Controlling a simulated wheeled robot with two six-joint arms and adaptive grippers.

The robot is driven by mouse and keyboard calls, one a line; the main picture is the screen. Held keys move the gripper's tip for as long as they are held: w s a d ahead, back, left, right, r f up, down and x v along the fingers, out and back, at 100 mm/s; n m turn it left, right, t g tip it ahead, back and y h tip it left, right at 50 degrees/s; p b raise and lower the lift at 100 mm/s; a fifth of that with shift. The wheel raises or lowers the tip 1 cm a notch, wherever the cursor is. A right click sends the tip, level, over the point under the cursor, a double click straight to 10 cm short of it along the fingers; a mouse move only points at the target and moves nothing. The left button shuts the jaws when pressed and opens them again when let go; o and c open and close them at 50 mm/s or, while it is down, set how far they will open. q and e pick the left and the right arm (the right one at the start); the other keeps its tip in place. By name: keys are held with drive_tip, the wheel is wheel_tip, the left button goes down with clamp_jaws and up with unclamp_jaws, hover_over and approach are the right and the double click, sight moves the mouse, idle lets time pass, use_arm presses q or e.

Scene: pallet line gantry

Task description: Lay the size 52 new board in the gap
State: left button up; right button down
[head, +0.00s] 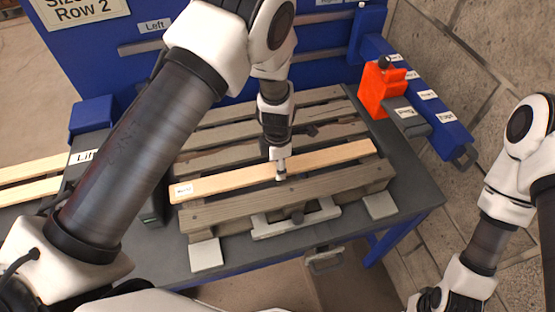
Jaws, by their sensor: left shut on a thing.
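The new board (225,182) is a pale, clean plank with a small white label at its left end; the label's print is too small to read. It lies lengthwise across the weathered grey pallet (235,213), just behind the front slat. My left gripper (281,173) points down and is shut on the board right of its middle. Whether the board rests fully down in the gap or sits slightly above it, I cannot tell. My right gripper (440,300) is at the lower right edge, partly cut off, away from the pallet.
The pallet stands on a dark table (415,190) with light pads and a front clamp (297,218). An orange block (381,90) stands at the back right beside a blue labelled rail (430,100). More pale boards (30,168) lie at the left. A blue panel is behind.

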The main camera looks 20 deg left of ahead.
use_arm(q)
drive_tip(key=shift+w+f, duration=0.15)
drive_tip(key=shift+w, duration=0.05)
drive_tip(key=o, duration=1.3)
drive_tip(key=shift+s, duration=0.15)
drive_tip(key=shift+r, duration=0.2)
wheel_tip(320, 180, up, 12)
drive_tip(key=b, duration=0.3)
drive_tip(key=shift+f, duration=0.1)
